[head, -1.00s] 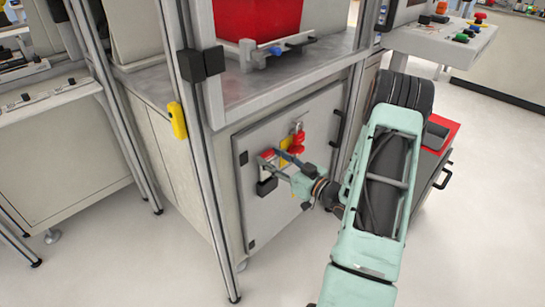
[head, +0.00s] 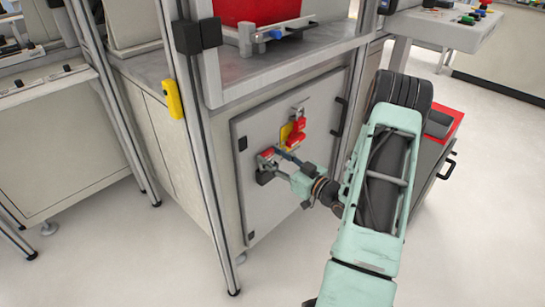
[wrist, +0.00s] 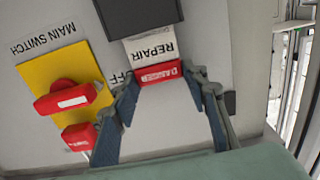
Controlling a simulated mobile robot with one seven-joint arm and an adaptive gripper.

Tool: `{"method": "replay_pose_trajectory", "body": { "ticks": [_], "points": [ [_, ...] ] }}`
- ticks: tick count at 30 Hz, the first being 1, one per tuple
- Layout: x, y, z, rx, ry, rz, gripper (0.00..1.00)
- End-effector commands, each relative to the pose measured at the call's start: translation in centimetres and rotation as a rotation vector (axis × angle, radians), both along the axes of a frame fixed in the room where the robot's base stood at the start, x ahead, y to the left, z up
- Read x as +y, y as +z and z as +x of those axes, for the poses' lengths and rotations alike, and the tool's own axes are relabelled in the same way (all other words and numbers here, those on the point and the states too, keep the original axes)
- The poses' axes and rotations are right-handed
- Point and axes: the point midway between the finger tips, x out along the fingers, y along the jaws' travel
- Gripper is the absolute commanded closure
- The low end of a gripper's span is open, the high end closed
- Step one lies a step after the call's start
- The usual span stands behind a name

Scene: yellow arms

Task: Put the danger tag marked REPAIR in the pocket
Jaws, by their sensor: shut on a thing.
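The tag marked REPAIR (wrist: 152,47) has a white lower part and a red band. In the wrist view my gripper (wrist: 160,82) is shut on the red band, one finger at each side. The tag's white end meets the edge of the black pocket (wrist: 135,17); I cannot tell how far it is inside. In the head view the tag (head: 266,156) is small, just above the dark pocket (head: 264,178) on the cabinet door. My gripper (head: 280,160) reaches it from the right.
A yellow MAIN SWITCH plate (wrist: 50,78) with a red handle (wrist: 67,98) is beside the tag. A smaller red piece (wrist: 80,137) is near it. The grey cabinet door (head: 300,185) has a black handle (head: 338,118) at right. A metal post (head: 200,150) stands in front.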

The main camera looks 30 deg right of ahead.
Motion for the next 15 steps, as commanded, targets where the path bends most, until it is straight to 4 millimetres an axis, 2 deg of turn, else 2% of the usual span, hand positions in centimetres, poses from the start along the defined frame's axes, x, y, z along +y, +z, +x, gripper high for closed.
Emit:
{"method": "replay_pose_trajectory", "body": {
  "ticks": [6,7,12,15],
  "points": [
    [-0.01,0.02,0.01,0.0,0.0,0.0,0.78],
    [0.0,0.02,0.01,0.0,0.0,0.0,0.56],
    [0.0,0.01,0.01,0.0,0.0,0.0,0.38],
    [0.0,0.01,0.01,0.0,0.0,0.0,0.38]
  ]
}}
